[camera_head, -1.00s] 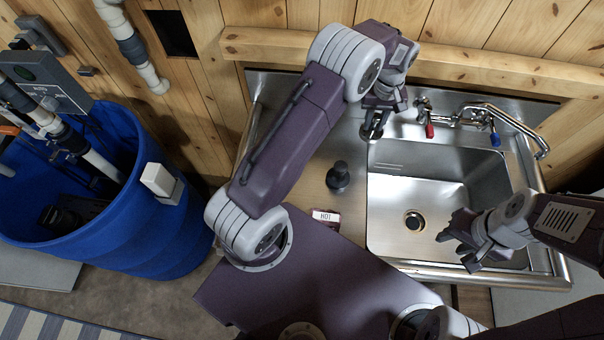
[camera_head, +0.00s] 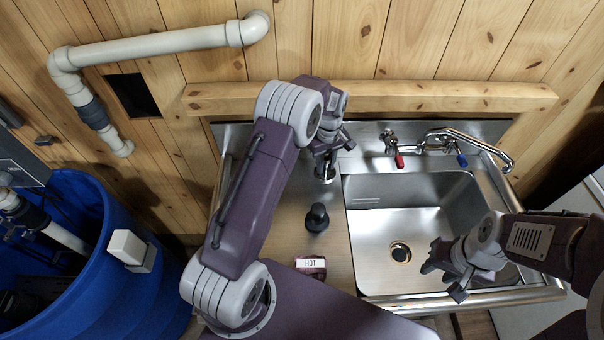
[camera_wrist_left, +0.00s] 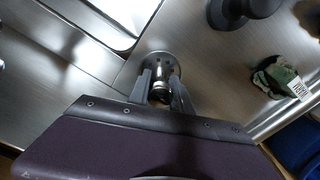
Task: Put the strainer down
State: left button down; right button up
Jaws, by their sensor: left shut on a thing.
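The strainer (camera_wrist_left: 160,68) is a small round metal piece with holes in its flange. My left gripper (camera_wrist_left: 162,92) is shut on it, one finger on each side. In the head view the strainer (camera_head: 325,174) shows just below my left gripper (camera_head: 326,158), over the counter by the sink's back left corner. I cannot tell whether it touches the counter (camera_head: 285,215). My right gripper (camera_head: 446,272) looks open and empty, over the right front part of the sink.
The steel sink (camera_head: 375,235) has a drain in its floor, with a faucet (camera_head: 440,140) behind it. A blue barrel (camera_head: 120,285) stands at left.

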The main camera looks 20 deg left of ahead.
pick_arm(q)
jog(key=s+a, duration=0.1)
jog(key=a, duration=0.1)
jog(key=s+a, duration=0.1)
jog(key=a, duration=0.1)
jog(key=a+p, duration=0.1)
jog(key=a, duration=0.1)
jog(key=shift+s, duration=0.4)
notch_tip(320, 180, down, 3)
jog(key=shift+s+d+r+p, duration=0.1)
jog(key=shift+r+p, duration=0.1)
jog(key=shift+p, duration=0.25)
jog(key=shift+f, duration=0.5)
jog(key=shift+f, duration=0.15)
jog(key=c, duration=1.2)
grip_release()
jog(key=shift+o, duration=0.2)
